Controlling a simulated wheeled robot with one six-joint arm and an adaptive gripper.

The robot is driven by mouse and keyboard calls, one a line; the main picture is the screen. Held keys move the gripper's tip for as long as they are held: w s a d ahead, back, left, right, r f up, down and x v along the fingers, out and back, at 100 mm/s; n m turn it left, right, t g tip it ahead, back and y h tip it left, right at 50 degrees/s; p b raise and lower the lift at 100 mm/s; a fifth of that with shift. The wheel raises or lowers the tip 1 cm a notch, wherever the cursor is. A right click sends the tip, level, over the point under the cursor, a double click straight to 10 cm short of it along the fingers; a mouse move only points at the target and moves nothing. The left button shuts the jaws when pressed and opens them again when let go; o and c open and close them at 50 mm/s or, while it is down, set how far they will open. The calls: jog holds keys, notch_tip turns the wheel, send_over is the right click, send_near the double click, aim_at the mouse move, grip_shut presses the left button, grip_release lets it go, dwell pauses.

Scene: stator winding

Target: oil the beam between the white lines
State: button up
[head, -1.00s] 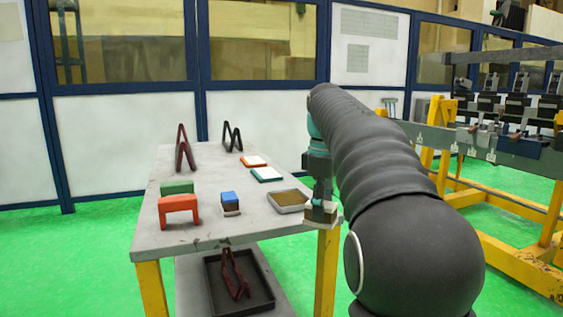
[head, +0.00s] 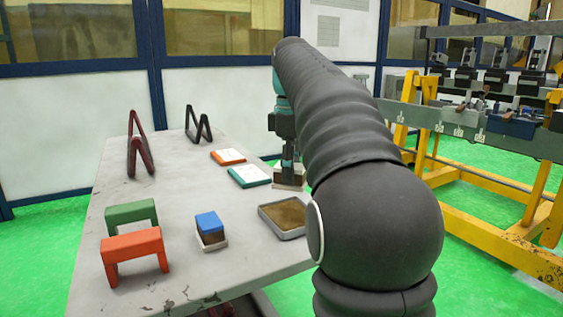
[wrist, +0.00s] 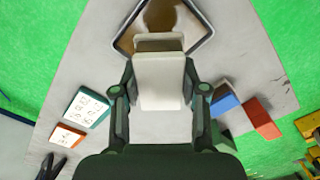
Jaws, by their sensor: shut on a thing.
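My gripper (head: 290,165) is shut on a pale block (wrist: 160,82) with a brown part; in the head view the block (head: 289,178) shows low over the table's right edge. The oil tray (head: 262,213), shallow, grey and holding brown liquid, lies on the table just nearer than the gripper. In the wrist view the tray's rim (wrist: 203,27) shows just beyond the held block. The grey beam (head: 535,145) runs along the yellow stand at right, with several small white marks (head: 458,132) on its side. My arm hides part of the beam.
On the grey table (head: 175,180) are a blue-topped block (head: 211,228), a red bracket (head: 133,247), a green bracket (head: 131,212), a teal card (head: 250,176), an orange card (head: 228,157) and two dark A-shaped stands. Green floor lies between table and yellow stand (head: 490,170).

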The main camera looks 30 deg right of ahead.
aim_at(290, 187)
jog(key=shift+a+f, duration=0.15)
jog(key=shift+f, duration=1.6)
jog(key=shift+f+b, duration=0.75)
jog(key=shift+f, duration=0.4)
jog(key=shift+f, duration=0.7)
dwell(0.6)
jog(key=shift+r+p, duration=0.85)
jog(key=shift+r, duration=2.8)
